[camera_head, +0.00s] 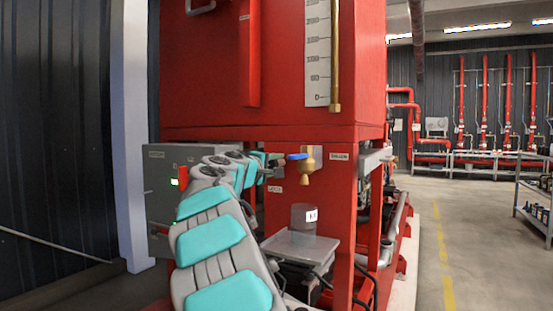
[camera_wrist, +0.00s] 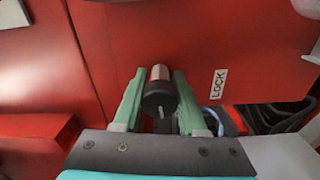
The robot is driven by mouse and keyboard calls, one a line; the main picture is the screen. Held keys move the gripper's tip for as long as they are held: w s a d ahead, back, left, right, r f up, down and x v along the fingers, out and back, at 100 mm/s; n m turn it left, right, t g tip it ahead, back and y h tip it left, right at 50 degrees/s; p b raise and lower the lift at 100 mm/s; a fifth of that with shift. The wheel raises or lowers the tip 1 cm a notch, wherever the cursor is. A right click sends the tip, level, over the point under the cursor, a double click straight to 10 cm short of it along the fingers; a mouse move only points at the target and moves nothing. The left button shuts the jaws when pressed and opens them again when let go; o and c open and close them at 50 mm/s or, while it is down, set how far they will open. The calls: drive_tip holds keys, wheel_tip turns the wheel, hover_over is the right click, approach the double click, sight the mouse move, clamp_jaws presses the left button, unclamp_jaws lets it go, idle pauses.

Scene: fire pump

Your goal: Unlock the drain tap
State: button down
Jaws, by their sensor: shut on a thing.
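The drain tap (camera_head: 307,169) is a brass valve on the red tank frame, with a blue handle (camera_head: 298,156) pointing left. In the wrist view, a round black-ended knob (camera_wrist: 159,98) with a silver collar sticks out of the red panel, beside a LOCK label (camera_wrist: 219,83). My gripper (camera_wrist: 157,88) has its green fingers on either side of this knob and is shut on it. In the head view my gripper (camera_head: 272,167) is just left of the blue handle, partly hidden by my arm; the knob itself cannot be made out there.
A grey control box (camera_head: 165,172) is behind my arm on the left. The red tank (camera_head: 210,90) rises above. Open floor (camera_head: 475,235) lies to the right.

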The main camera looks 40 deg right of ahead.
sight(270, 166)
drive_tip(key=shift+n, duration=0.4)
drive_tip(key=shift+c, duration=2.3)
unclamp_jaws()
drive_tip(key=shift+a, duration=0.1)
drive_tip(key=v, duration=0.7)
drive_tip(key=shift+s+a+b, duration=0.15)
drive_tip(key=shift+a+b, duration=0.15)
drive_tip(key=shift+b, duration=0.05)
drive_tip(key=shift+f, duration=0.1)
